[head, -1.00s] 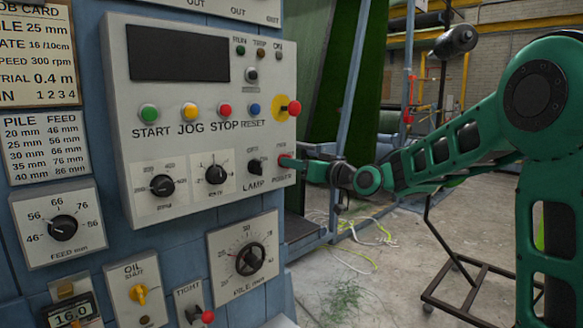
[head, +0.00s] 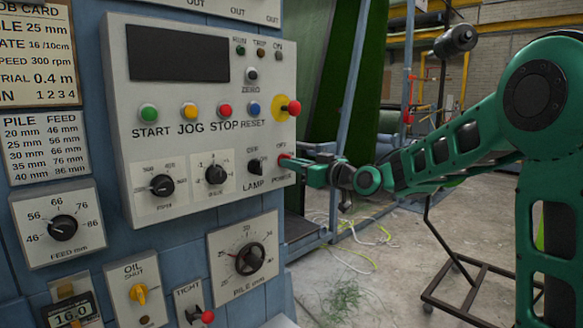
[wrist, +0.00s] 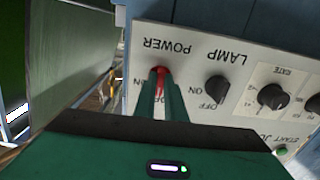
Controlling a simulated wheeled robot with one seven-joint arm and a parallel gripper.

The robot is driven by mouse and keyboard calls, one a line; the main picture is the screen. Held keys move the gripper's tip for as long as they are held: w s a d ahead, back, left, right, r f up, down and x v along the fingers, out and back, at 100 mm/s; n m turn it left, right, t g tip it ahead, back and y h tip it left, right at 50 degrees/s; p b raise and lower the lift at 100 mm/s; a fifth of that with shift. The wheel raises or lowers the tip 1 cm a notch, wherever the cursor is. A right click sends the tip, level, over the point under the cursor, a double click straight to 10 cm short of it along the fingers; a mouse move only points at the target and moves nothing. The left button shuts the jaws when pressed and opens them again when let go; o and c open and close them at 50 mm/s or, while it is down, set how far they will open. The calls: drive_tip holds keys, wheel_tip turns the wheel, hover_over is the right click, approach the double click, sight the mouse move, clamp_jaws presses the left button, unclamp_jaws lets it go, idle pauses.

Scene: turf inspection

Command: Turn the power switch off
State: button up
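The power switch has a red lever (head: 284,160) at the lower right of the grey control panel (head: 240,122), beside the black lamp knob (head: 256,167). In the wrist view the panel is upside down, and the red lever (wrist: 160,72) shows beside the word POWER. My gripper (head: 308,172) is at the switch from the right. In the wrist view my gripper's two green fingers (wrist: 160,90) are close together, one on each side of the lever, with red between them. They appear closed on it. The fingers hide part of the switch and its position marks.
A red stop knob on a yellow plate (head: 290,106) juts out above the switch. The lamp knob (wrist: 216,88) is close beside the fingers in the wrist view. A pile dial (head: 248,257) sits lower down. A dark wheeled frame (head: 463,290) stands on the floor at right.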

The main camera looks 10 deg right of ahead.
drive_tip(key=o, duration=0.4)
drive_tip(key=shift+f, duration=0.25)
drive_tip(key=shift+c, duration=0.2)
drive_tip(key=shift+r, duration=0.15)
drive_tip(key=shift+d, duration=0.1)
drive_tip(key=v, duration=1)
drive_tip(key=shift+s+d, duration=0.2)
drive_tip(key=shift+s, duration=0.05)
